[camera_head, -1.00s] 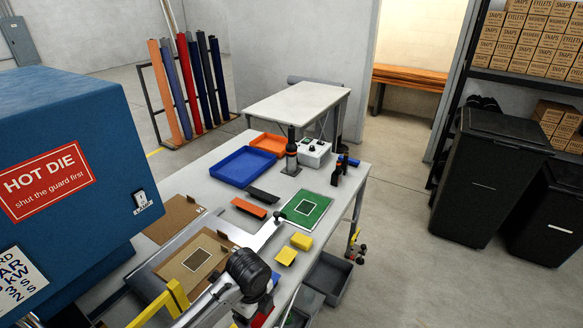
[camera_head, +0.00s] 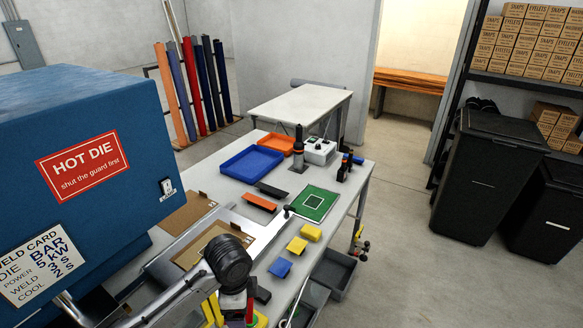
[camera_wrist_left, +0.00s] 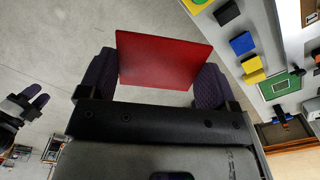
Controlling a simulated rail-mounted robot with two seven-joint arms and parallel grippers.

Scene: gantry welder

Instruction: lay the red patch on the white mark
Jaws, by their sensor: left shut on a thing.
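The red patch (camera_wrist_left: 165,62) is a flat red sheet, held between the two dark fingers of my left gripper (camera_wrist_left: 155,80) in the left wrist view. Grey floor shows behind it, beside the bench edge. In the head view my left arm's black joint stands in front, and I cannot make out the patch clearly there. A white square outline (camera_head: 314,202) is on a green mat (camera_head: 328,207). A brown board (camera_head: 215,232) lies nearer the blue machine, partly hidden by my arm. My right gripper (camera_wrist_left: 36,98) shows at the left wrist view's left edge; its opening is unclear.
The blue machine (camera_head: 70,110) stands at left. Yellow blocks (camera_head: 297,244) and a blue block (camera_head: 280,267) lie along the bench's near edge. A blue tray (camera_head: 225,172) and an orange tray (camera_head: 277,142) sit farther back. Grey bins (camera_head: 333,270) hang beside the bench.

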